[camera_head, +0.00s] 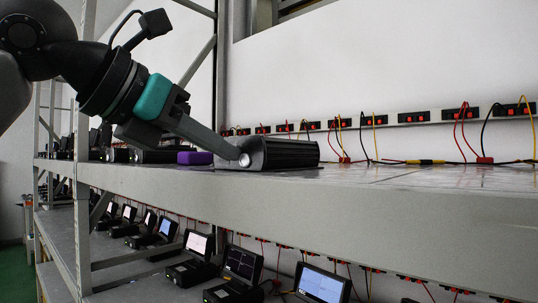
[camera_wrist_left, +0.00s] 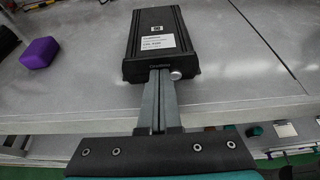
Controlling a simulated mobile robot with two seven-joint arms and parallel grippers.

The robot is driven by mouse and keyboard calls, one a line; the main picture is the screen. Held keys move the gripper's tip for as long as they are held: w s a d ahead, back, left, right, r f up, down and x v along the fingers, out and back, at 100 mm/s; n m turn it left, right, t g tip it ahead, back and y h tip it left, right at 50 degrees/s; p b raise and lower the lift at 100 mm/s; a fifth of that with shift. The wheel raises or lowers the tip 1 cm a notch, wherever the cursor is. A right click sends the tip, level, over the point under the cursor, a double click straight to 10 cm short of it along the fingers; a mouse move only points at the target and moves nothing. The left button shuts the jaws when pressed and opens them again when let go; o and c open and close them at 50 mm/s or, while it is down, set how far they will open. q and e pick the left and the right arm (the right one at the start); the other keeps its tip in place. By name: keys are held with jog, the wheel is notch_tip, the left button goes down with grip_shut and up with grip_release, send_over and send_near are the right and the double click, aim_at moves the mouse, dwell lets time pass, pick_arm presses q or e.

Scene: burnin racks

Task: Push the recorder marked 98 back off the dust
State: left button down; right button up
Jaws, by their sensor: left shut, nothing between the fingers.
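A black box-shaped recorder (camera_head: 288,153) lies flat on the upper shelf in the head view. In the left wrist view the recorder (camera_wrist_left: 150,19) shows a white label on top and a round silver knob at its front right corner. The label is too small to read, so I cannot confirm the 98. My left gripper (camera_head: 238,155) is shut and empty. Its fingertips (camera_wrist_left: 160,73) are at the front face of the recorder, left of the knob, and appear to touch it. Dust cannot be clearly made out. My right gripper is not in view.
A purple block (camera_wrist_left: 40,53) sits left of the recorder on the upper shelf (camera_head: 420,207). More black devices stand farther left. A socket strip (camera_head: 412,117) with red, black and yellow leads runs along the back. Devices with lit screens (camera_head: 320,283) fill the lower shelf.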

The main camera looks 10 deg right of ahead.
aim_at(279, 149)
pick_arm(q)
jog(key=shift+w+d, duration=0.1)
jog(key=shift+d, duration=0.1)
dwell(0.5)
